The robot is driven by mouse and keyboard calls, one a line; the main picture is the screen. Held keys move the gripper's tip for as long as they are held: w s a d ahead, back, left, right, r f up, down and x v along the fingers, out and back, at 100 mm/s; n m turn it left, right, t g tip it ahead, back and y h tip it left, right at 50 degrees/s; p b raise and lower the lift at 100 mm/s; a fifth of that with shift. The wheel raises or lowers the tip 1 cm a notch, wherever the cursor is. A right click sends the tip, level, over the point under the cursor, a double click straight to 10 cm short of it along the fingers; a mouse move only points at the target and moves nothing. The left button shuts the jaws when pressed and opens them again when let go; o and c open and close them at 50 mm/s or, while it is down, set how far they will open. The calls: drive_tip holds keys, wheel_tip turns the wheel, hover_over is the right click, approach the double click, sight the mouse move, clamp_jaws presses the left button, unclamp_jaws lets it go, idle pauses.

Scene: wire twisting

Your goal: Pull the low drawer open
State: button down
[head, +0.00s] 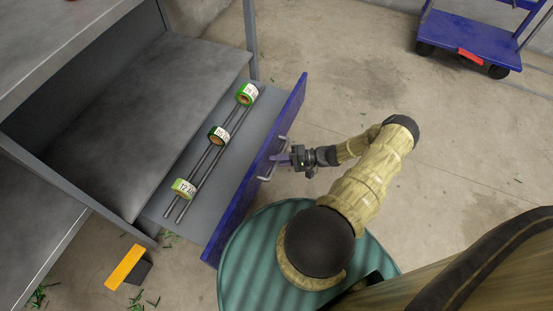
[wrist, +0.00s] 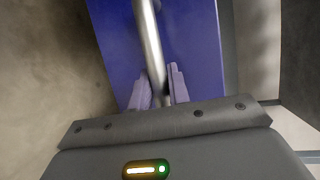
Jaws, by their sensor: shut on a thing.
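The low drawer has a blue front (head: 240,200) and a grey inside, and it stands pulled out from the grey workbench in the head view. A metal bar handle (head: 268,170) is on the blue front; it also shows in the wrist view (wrist: 150,45). My gripper (head: 284,159) is at the handle. In the wrist view its two pale purple fingers (wrist: 160,90) sit on either side of the bar, shut on it. The drawer front (wrist: 195,45) fills the background behind the bar.
Several wire spools (head: 219,135) sit on two rods inside the drawer. A green ribbed drum top (head: 245,280) is close to the drawer's near end. An orange and black block (head: 127,267) and green scraps lie on the floor. A blue cart (head: 470,35) stands far right.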

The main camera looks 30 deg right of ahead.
drive_tip(key=c, duration=1.3)
unclamp_jaws()
drive_tip(key=shift+d, duration=0.1)
drive_tip(key=p+v, duration=0.3)
drive_tip(key=v, duration=1.4)
drive_tip(key=shift+s+r+p, duration=0.1)
drive_tip(key=shift+p, duration=0.25)
